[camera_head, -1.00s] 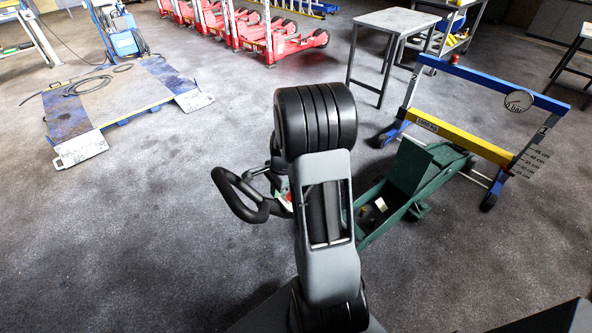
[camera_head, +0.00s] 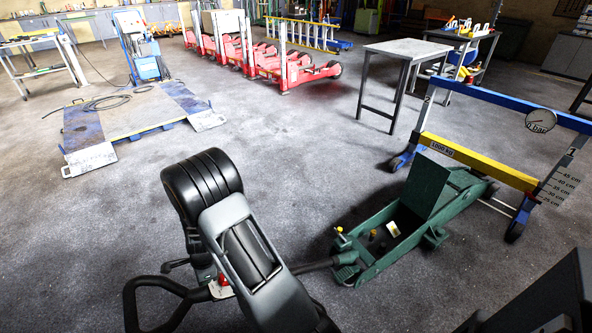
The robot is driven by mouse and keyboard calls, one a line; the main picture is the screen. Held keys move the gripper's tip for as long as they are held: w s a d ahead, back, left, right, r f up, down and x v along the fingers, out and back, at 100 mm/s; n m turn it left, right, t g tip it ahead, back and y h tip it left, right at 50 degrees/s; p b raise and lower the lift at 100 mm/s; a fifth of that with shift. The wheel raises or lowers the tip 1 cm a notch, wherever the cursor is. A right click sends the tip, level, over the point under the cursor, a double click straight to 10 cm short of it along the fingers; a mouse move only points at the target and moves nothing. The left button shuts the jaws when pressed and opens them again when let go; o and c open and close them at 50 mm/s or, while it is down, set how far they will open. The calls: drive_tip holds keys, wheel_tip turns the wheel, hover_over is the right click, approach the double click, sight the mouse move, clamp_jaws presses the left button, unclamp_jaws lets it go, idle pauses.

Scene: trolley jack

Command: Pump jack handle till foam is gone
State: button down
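The green trolley jack (camera_head: 385,262) stands on the floor right of centre, its open body facing me. Its black handle has a loop grip (camera_head: 150,300) at the lower left, and its rod (camera_head: 315,265) runs right to the jack. The handle lies low and slanted. My arm crosses in front of the handle's middle. My gripper is largely hidden behind my arm, near the red and white spot on the handle; whether its fingers are closed on it cannot be seen. No foam can be made out.
A blue frame (camera_head: 480,95) with a yellow 1,000 kg beam (camera_head: 470,160), a cm scale and a 0 bar gauge (camera_head: 540,121) stands around the jack's far end. A grey table (camera_head: 408,48) is behind. A blue-edged platform (camera_head: 135,112) lies left. The middle floor is clear.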

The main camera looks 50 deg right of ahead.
drive_tip(key=shift+w+a+f+b, duration=0.2)
drive_tip(key=shift+a+f, duration=0.15)
drive_tip(key=shift+f, duration=0.2)
drive_tip(key=shift+w+a+f+b, duration=0.15)
drive_tip(key=shift+a+f, duration=0.15)
drive_tip(key=shift+f, duration=0.25)
drive_tip(key=shift+s, duration=0.1)
drive_tip(key=r+p, duration=0.1)
drive_tip(key=d+r+p, duration=0.1)
drive_tip(key=r, duration=0.1)
drive_tip(key=r+p, duration=0.1)
drive_tip(key=p, duration=0.1)
drive_tip(key=shift+s+d+r, duration=0.15)
drive_tip(key=shift+s+d, duration=0.05)
drive_tip(key=shift+s, duration=0.05)
drive_tip(key=w+a+r+p, duration=0.1)
drive_tip(key=a+r+p, duration=0.1)
drive_tip(key=r, duration=0.6)
drive_tip(key=shift+a+r+p, duration=0.4)
drive_tip(key=shift+a, duration=0.1)
